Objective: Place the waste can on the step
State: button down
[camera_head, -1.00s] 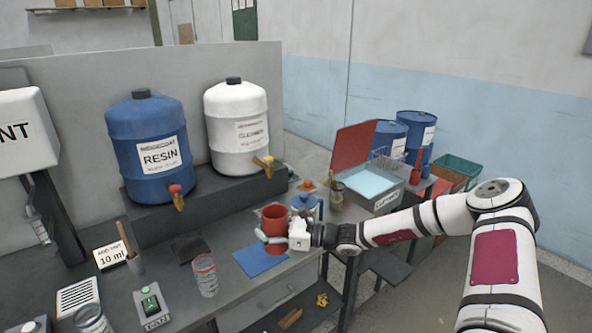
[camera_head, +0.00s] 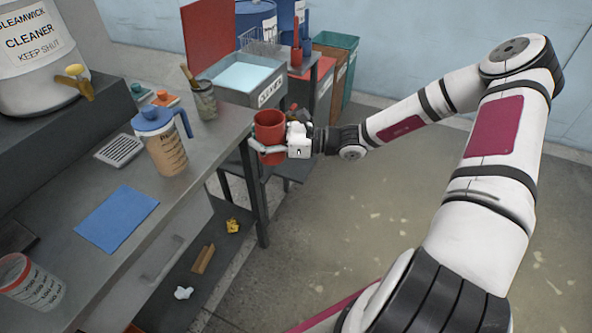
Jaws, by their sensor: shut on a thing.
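The waste can appears to be the red, open-topped can (camera_head: 270,128), held upright just off the bench's right end. My gripper (camera_head: 268,149) is shut on it from the right, with a finger across its near side. The can's far side and base are partly hidden. A low dark surface (camera_head: 297,171), possibly the step, shows beyond and below my gripper, beside the bench. The can and my gripper cover part of it. I cannot tell the gap between the can and that surface.
On the bench (camera_head: 185,205) are a blue mat (camera_head: 117,218), a blue-lidded jug (camera_head: 163,142), a brush cup (camera_head: 203,101) and a clear cup (camera_head: 30,283). A grey basin (camera_head: 243,80) stands beyond the can. Open floor (camera_head: 330,240) lies right of the bench.

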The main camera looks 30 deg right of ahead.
jog(key=s+f+b, duration=0.1)
jog(key=f+b, duration=0.8)
jog(key=b, duration=0.1)
jog(key=s+f+b, duration=0.2)
jog(key=f+b, duration=0.7)
jog(key=b, duration=0.2)
jog(key=shift+s+f+m+t, duration=0.3)
jog(key=shift+f+m+t, duration=0.05)
jog(key=shift+m+t, duration=0.05)
jog(key=shift+r, duration=0.1)
jog(key=w+d+f+m+t+h, duration=0.2)
jog(key=w+d+f+h, duration=0.3)
jog(key=w, duration=0.6)
jog(key=w+d+f+m+t+h, duration=0.3)
jog(key=w+d+f+m+h, duration=0.2)
jog(key=w, duration=0.7)
jog(key=w+d+f+m+t+h, duration=0.2)
jog(key=w+d+f, duration=0.5)
jog(key=w+f, duration=0.4)
jog(key=m+h, duration=0.1)
jog(key=h, duration=0.1)
jog(key=shift+w+d+f+m+t+h, duration=0.2)
jog(key=shift+w+d+m+t+h, duration=0.1)
jog(key=shift+w+d+m+h, duration=0.1)
